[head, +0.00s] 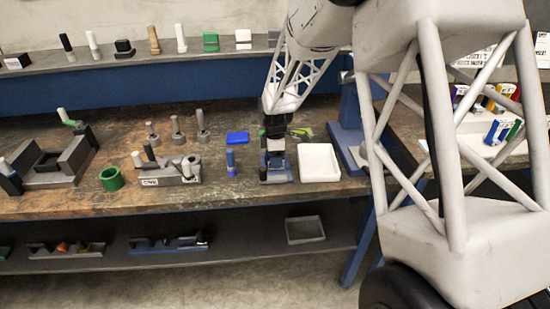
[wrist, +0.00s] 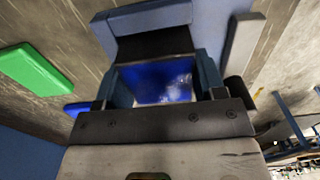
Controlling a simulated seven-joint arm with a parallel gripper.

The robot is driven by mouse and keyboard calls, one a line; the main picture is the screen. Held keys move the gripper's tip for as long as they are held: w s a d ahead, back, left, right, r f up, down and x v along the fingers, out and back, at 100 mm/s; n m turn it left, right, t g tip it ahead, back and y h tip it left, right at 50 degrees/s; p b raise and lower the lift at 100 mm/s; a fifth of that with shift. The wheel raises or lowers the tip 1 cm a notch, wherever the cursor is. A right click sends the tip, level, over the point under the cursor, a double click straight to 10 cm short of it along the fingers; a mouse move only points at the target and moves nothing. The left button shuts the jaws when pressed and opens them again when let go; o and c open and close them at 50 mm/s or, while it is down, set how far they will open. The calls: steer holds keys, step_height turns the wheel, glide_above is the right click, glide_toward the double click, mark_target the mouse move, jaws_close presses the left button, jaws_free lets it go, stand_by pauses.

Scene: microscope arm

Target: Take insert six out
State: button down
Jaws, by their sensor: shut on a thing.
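My gripper (head: 276,142) points down over a small blue-grey fixture (head: 277,178) on the workbench in the head view. In the wrist view my gripper (wrist: 163,82) has its two fingers closed on the sides of a glossy blue piece (wrist: 160,82), which I take to be an insert. No number on it is readable. A dark block and a blue-grey part of the fixture (wrist: 150,18) lie just beyond it. I cannot tell whether the piece is still seated in the fixture or lifted clear.
A white tray (head: 319,162) stands right beside the fixture. A blue upright cylinder (head: 231,164) and a blue pad (head: 237,138) are to its left. A blue stand (head: 346,130) rises behind right. A green block (wrist: 35,68) shows in the wrist view. The front bench strip is clear.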

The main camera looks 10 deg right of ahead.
steer(key=shift+r, duration=0.2)
steer(key=shift+r, duration=1.65)
steer(key=s+d+r, duration=0.1)
steer(key=s+d, duration=0.1)
steer(key=s, duration=1.3)
steer(key=shift+s+r, duration=0.2)
steer(key=shift+s, duration=0.2)
steer(key=shift+d, duration=0.1)
